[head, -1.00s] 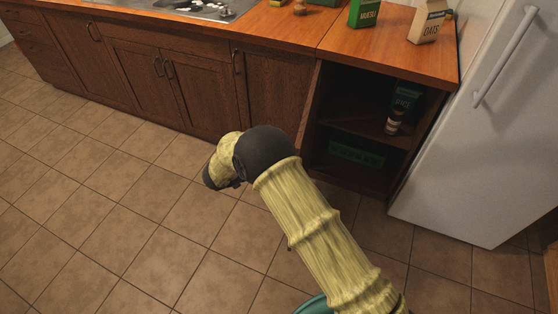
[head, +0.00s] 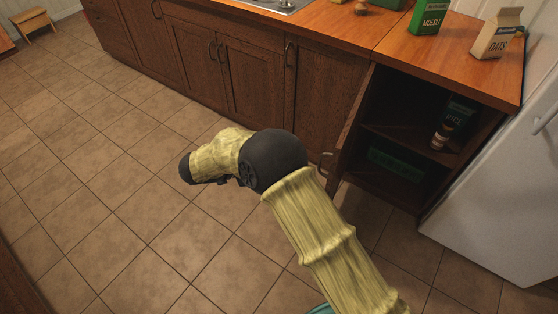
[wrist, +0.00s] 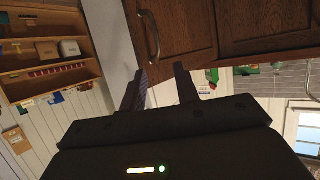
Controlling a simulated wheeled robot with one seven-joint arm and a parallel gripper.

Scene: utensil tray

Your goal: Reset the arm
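My arm (head: 320,235), in a pale yellow sleeve with a dark elbow joint, reaches up from the bottom of the head view, and its far part bends left above the tiled floor. The fingers of my gripper are not clear in the head view. In the wrist view my gripper (wrist: 160,84) shows two dark fingers standing well apart with nothing between them. It is open and empty. A wooden cabinet front (wrist: 265,25) with a handle appears beyond the fingers.
An open cabinet (head: 400,135) at right holds a dark rice box (head: 459,110), a small jar (head: 439,137) and a green box (head: 395,160). Its door (head: 352,125) stands open near my arm. Muesli (head: 430,15) and oats (head: 497,35) stand on the counter.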

